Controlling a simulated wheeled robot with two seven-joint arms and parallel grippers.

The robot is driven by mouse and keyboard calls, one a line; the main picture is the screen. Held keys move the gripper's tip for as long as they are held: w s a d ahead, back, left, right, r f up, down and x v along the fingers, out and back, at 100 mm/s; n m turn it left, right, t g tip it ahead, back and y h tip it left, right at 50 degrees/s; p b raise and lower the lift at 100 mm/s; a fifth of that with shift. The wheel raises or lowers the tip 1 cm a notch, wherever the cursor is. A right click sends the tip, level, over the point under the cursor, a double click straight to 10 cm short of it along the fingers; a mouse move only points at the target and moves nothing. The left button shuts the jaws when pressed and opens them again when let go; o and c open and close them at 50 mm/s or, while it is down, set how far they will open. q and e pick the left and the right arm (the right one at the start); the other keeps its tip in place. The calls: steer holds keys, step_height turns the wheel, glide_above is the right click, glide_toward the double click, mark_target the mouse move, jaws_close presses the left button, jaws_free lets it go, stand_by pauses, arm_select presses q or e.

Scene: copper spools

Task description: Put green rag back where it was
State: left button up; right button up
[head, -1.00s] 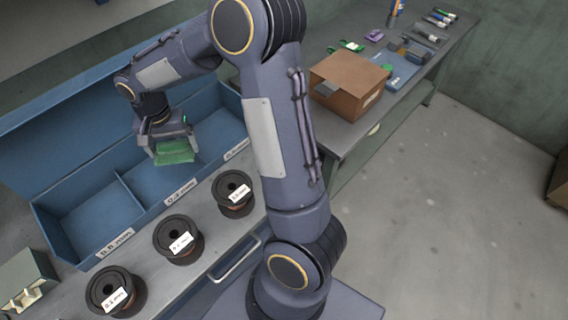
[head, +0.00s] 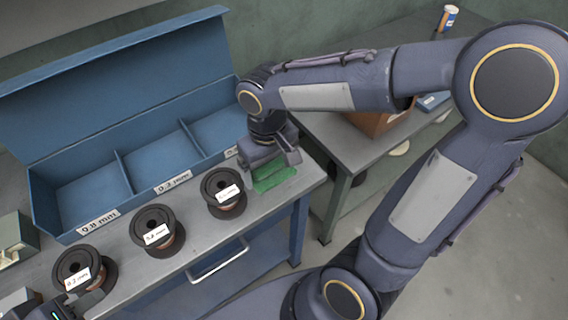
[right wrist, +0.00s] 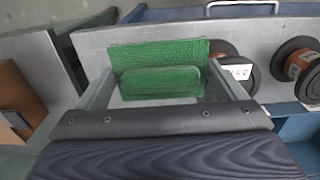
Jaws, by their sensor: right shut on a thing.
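The green rag (head: 274,177) is a folded cloth at the right end of the grey worktop, right of the spools. My right gripper (head: 274,165) is shut on it from above. In the right wrist view the rag (right wrist: 160,65) spans the space between the two fingertips of the right gripper (right wrist: 160,85). I cannot tell whether the rag touches the worktop. My left gripper (head: 75,304) shows only partly at the lower left, by the nearest spool; its jaws are not clear.
Three labelled copper spools (head: 157,231) stand in a row on the worktop (head: 190,262). Behind them is an open blue box (head: 52,226) with three empty-looking compartments and labels. A second table (head: 335,150) with a cardboard box (head: 378,123) stands to the right, across a gap.

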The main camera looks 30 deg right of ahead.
steer(key=w+d+f, duration=0.3)
steer(key=f, duration=0.1)
steer(key=w+d+f, duration=0.2)
steer(key=f, duration=0.1)
steer(key=shift+w+d+p, duration=0.3)
steer(key=shift+p, duration=0.05)
steer(key=shift+w+d+f, duration=0.1)
steer(key=shift+w+f, duration=0.05)
steer(key=shift+f, duration=1.55)
steer(key=shift+f, duration=0.1)
steer(key=shift+f+b, duration=0.2)
steer(key=shift+b, duration=0.1)
steer(key=o, duration=0.7)
steer(key=shift+r, duration=0.15)
steer(key=shift+r, duration=0.1)
